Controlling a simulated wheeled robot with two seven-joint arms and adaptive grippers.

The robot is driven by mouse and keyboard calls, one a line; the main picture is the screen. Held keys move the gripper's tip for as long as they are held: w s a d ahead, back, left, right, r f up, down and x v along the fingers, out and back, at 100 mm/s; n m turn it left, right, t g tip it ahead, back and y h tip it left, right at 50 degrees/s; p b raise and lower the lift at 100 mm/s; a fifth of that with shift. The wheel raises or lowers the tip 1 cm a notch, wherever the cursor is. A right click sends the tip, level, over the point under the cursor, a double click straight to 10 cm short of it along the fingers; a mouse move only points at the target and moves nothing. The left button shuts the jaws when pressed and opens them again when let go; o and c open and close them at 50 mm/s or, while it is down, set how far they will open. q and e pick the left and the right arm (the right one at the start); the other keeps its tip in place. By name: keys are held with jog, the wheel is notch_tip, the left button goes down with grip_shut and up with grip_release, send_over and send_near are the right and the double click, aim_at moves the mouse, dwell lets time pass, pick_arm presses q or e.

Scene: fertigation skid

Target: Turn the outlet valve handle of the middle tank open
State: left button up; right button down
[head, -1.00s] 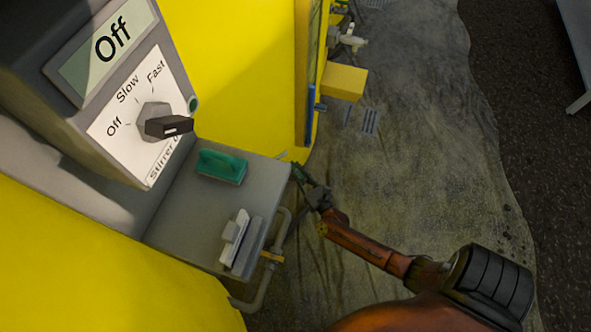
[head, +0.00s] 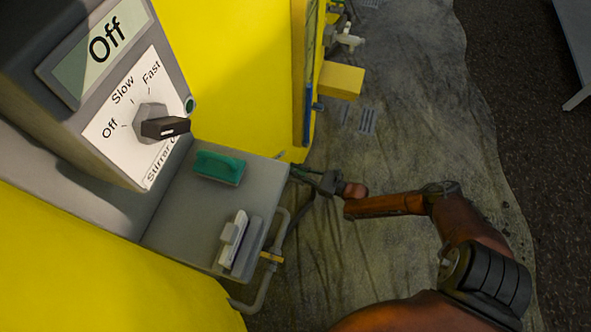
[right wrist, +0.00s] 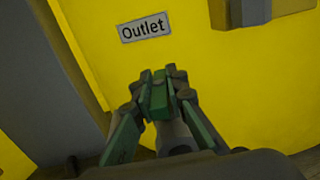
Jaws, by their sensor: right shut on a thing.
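In the right wrist view a green outlet valve handle (right wrist: 159,95) stands between the fingers of my right gripper (right wrist: 160,83), which is shut on it. The grey valve body (right wrist: 174,136) shows just below, partly covered by the fingers. An "Outlet" label (right wrist: 146,27) is on the yellow tank (right wrist: 205,60) above. In the head view my right gripper (head: 297,172) is low beside the grey shelf, against the yellow tank (head: 235,70); the handle is mostly hidden there. My left gripper is out of view.
A grey control box with a stirrer knob (head: 163,126) and an "Off" display (head: 105,42) stands at left. A pipe (head: 272,265) runs below.

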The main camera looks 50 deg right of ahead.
dwell(0.5)
jog(key=c, duration=1.9)
grip_release()
jog(key=shift+w, duration=0.1)
jog(key=shift+c, duration=0.2)
jog(key=v, duration=1.2)
